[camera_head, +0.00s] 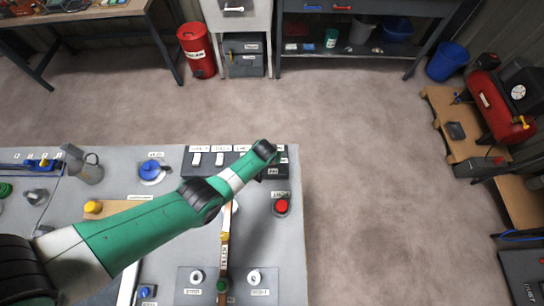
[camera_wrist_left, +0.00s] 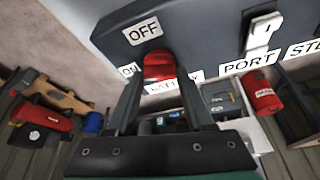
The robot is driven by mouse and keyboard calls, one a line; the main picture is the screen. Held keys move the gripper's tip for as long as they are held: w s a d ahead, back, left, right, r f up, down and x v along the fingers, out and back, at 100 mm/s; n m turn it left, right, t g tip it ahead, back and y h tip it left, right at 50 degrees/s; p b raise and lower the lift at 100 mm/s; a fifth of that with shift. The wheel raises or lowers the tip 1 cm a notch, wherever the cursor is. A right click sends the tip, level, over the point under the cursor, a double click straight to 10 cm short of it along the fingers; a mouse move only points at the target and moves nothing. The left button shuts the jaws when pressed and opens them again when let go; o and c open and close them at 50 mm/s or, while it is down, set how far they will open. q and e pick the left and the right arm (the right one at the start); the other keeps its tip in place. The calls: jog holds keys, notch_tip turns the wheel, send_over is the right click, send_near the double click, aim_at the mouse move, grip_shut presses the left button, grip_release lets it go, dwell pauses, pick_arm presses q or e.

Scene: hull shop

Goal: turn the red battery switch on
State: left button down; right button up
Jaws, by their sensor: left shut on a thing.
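The red battery switch (camera_wrist_left: 158,65) shows in the left wrist view on a dark panel (camera_wrist_left: 195,30). An OFF label (camera_wrist_left: 143,30) is above it in that picture, an ON label (camera_wrist_left: 129,70) is at its left, and a BATTERY label is below, partly covered. My left gripper (camera_wrist_left: 160,79) is shut on the switch, one finger on each side. I cannot tell exactly which label the switch points to. In the head view my left gripper (camera_head: 268,171) is at the right end of the panel (camera_head: 213,174), and my arm hides the switch.
White rocker switches (camera_head: 220,159) stand beside it on the panel. A red button (camera_head: 281,206) is on the grey bench (camera_head: 291,240) near its right edge. A blue knob (camera_head: 151,170) and a yellow one (camera_head: 93,207) are to the left. Open floor lies beyond the bench.

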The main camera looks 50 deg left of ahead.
pick_arm(q)
jog(key=shift+d+n+g+y+b, duration=0.1)
jog(key=shift+n+g+y+b, duration=0.35)
jog(key=shift+n, duration=1.25)
jog(key=shift+c, duration=1.4)
grip_release()
jog(key=p+v, duration=1.1)
jog(key=p, duration=0.3)
jog(key=shift+r, duration=0.3)
jog(key=shift+d, duration=0.1)
